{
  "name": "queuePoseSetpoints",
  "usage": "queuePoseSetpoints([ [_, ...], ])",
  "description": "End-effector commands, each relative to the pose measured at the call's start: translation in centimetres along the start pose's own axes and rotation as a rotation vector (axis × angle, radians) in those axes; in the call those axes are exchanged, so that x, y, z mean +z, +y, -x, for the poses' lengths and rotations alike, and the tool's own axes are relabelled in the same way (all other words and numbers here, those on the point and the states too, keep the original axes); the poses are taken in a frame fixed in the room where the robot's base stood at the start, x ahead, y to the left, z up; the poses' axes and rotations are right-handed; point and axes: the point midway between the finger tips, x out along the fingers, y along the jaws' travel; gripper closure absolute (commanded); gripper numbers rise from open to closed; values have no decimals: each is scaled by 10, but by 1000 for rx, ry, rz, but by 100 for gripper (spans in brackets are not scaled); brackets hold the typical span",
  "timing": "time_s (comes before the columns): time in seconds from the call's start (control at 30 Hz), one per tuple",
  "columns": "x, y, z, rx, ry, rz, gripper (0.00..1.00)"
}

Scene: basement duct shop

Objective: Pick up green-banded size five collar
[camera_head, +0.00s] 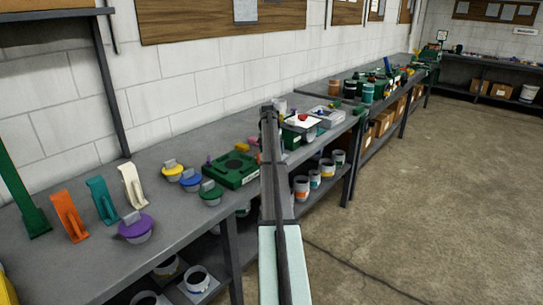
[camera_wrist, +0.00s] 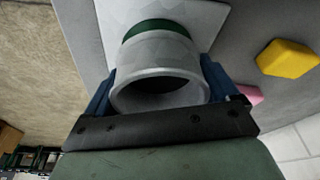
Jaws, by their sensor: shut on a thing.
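The green-banded collar (camera_wrist: 160,78) is a pale grey, open ring-shaped piece with a dark green band at its far end, in the wrist view. My gripper (camera_wrist: 158,84) is shut on it, with one blue finger on each side. Its round opening faces the wrist camera. A pale flat sheet or plate (camera_wrist: 215,18) lies behind the green-banded end; I cannot tell whether the collar touches it. A size mark is not visible. In the head view my arm hides the grasp, and I cannot make out the collar there.
A yellow block (camera_wrist: 287,58) and a pink piece (camera_wrist: 247,94) lie beside the gripper. On the bench (camera_head: 95,172) stand a green fixture (camera_head: 232,170), several coloured lidded pots and upright orange, teal and cream pieces. Floor at right is clear.

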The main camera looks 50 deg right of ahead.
Motion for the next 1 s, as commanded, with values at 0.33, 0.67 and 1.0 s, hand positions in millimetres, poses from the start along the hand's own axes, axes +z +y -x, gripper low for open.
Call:
queuePoseSetpoints([
  [0.33,-6,0,17,0,1,0,55],
  [0.67,-21,0,72,0,1,0,55],
  [1.0,-19,-28,106,-9,1,29,55],
])
